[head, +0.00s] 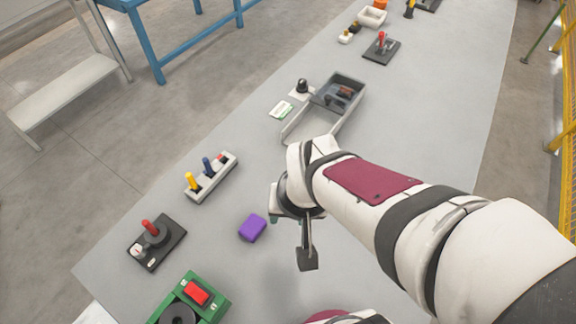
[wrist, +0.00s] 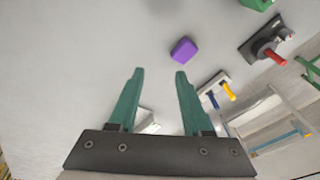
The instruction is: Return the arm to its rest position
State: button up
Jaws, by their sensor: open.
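My arm reaches in from the right in the head view, bent above the grey table (head: 380,130). My gripper (head: 306,262) hangs over the table there, its fingers partly hidden by the wrist. In the wrist view my gripper (wrist: 160,72) shows two green fingers, wide apart with nothing between them. A purple block (head: 252,228) lies on the table to the left of the gripper, apart from it. The block also shows in the wrist view (wrist: 183,49), beyond the fingertips.
A black joystick base (head: 168,252), a green box with a red switch (head: 196,293) and a lever panel (head: 222,176) stand on the left side. A grey tray (head: 318,116) and a red-lever unit (head: 381,48) stand farther back. Bare table surrounds the purple block.

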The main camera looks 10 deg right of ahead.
jog(key=s+r+m+g+y, duration=0.1)
jog(key=s+r+m+g, duration=0.1)
jog(key=s, duration=0.8)
notch_tip(320, 180, up, 2)
jog(key=shift+d+r+m+g, duration=0.25)
jog(key=shift+d+m+g, duration=0.05)
jog(key=shift+d+m, duration=0.2)
dwell(0.8)
